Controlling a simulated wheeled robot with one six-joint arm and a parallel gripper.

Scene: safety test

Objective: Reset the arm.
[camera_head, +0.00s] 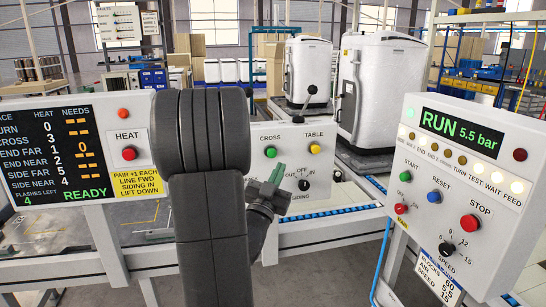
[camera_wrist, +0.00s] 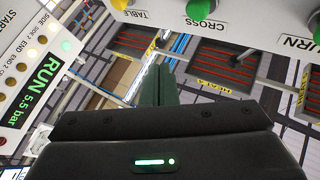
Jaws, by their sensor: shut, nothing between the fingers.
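My dark arm rises through the middle of the head view and hides part of the panels behind it. My gripper (camera_head: 278,170) shows just right of the arm, its green fingers pointing up in front of the middle control panel (camera_head: 328,135). In the wrist view the fingers of my gripper (camera_wrist: 166,72) are together and empty, below the panel with the green CROSS button (camera_wrist: 200,8). Whether the fingers touch anything cannot be told from the head view, but the wrist view shows nothing held.
A left panel (camera_head: 140,172) has a READY display (camera_head: 50,150) and red HEAT button (camera_head: 129,153). The right console (camera_head: 415,235) shows RUN 5.5 bar, a blue RESET button (camera_head: 434,197) and red STOP button (camera_head: 470,223). White machines (camera_head: 384,85) stand behind. A rail (camera_head: 330,216) runs below the middle panel.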

